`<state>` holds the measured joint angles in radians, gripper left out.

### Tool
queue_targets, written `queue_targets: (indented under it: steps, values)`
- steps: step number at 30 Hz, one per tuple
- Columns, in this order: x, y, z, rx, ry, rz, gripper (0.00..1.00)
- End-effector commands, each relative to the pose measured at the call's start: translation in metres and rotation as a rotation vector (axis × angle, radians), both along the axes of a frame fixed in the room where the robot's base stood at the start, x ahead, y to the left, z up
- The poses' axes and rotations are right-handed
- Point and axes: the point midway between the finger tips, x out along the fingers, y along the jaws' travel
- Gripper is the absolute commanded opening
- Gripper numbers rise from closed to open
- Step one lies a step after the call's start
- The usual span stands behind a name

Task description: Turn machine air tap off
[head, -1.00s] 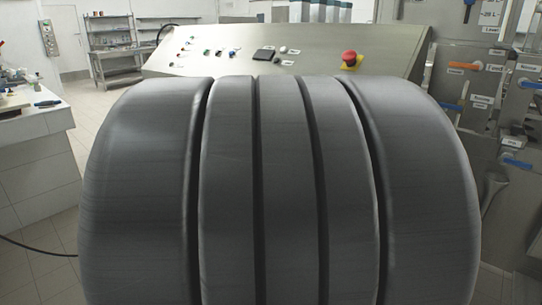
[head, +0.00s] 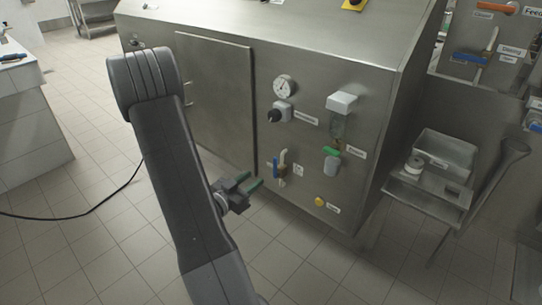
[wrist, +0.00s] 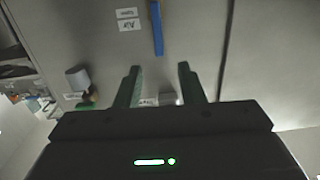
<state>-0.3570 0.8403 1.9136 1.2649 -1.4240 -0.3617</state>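The air tap has a blue lever (head: 275,167) that stands upright on the front panel of the steel machine (head: 225,60). An "Air" label (wrist: 130,25) sits beside the lever, which also shows in the wrist view (wrist: 157,28). My gripper (head: 250,180) is open and empty in front of the panel, a little left of and below the lever in the head view. In the wrist view my gripper (wrist: 159,70) has its two green-lined fingers apart, with the lever beyond the tips, roughly in line with the gap. I see no contact.
A yellow button (head: 319,201) is lower right. A steel tray (head: 430,195) stands at right. The tiled floor in front is clear.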

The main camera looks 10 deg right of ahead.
Motion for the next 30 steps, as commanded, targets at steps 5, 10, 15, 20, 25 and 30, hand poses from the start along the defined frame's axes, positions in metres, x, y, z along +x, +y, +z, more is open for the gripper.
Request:
queue_targets:
  steps: [5, 10, 15, 20, 25, 30]
  values:
    - [-0.002, -0.001, -0.004, -0.023, -0.009, -0.035, 0.35]
    - [0.009, -0.017, -0.004, -0.023, -0.011, -0.037, 0.35]
    - [0.028, -0.042, -0.004, -0.021, -0.011, -0.038, 0.35]
    - [0.047, -0.067, -0.004, -0.023, -0.011, -0.037, 0.35]
    - [0.065, -0.09, -0.004, -0.023, -0.01, -0.036, 0.35]
    - [0.077, -0.104, -0.004, -0.022, -0.009, -0.033, 0.35]
